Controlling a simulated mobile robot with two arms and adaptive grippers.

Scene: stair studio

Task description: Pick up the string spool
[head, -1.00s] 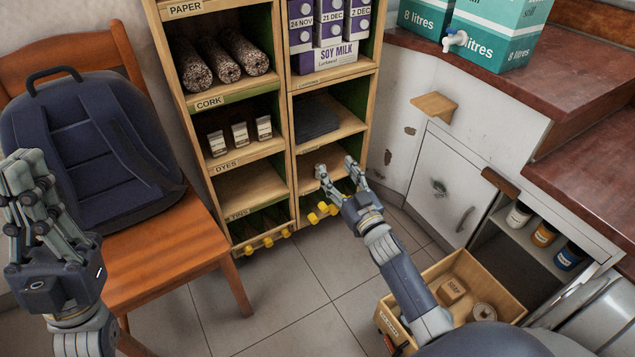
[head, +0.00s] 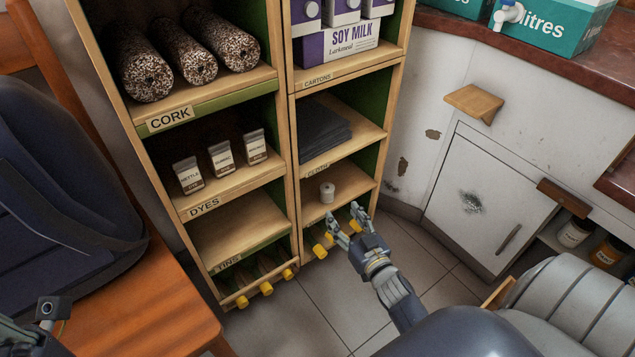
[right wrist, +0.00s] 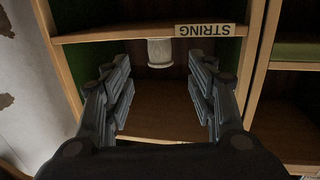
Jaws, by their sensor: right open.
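The string spool (head: 327,193) is small and pale. It stands upright on a shelf of the wooden rack, below the dark cloth. My right gripper (head: 343,216) is open and empty, just in front of that shelf and a little below and right of the spool. In the right wrist view the spool (right wrist: 160,52) shows beyond the gap between the open fingers (right wrist: 160,78), apart from them, beside a STRING label (right wrist: 205,30). Only a small part of my left arm shows at the lower left corner of the head view; its fingers are out of view.
Yellow-ended items (head: 267,288) stick out of the rack's lowest openings, some close to my right gripper. Folded cloth (head: 310,128) lies one shelf above the spool. A chair (head: 150,310) with a backpack (head: 60,190) stands left. A white cabinet (head: 485,200) stands right.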

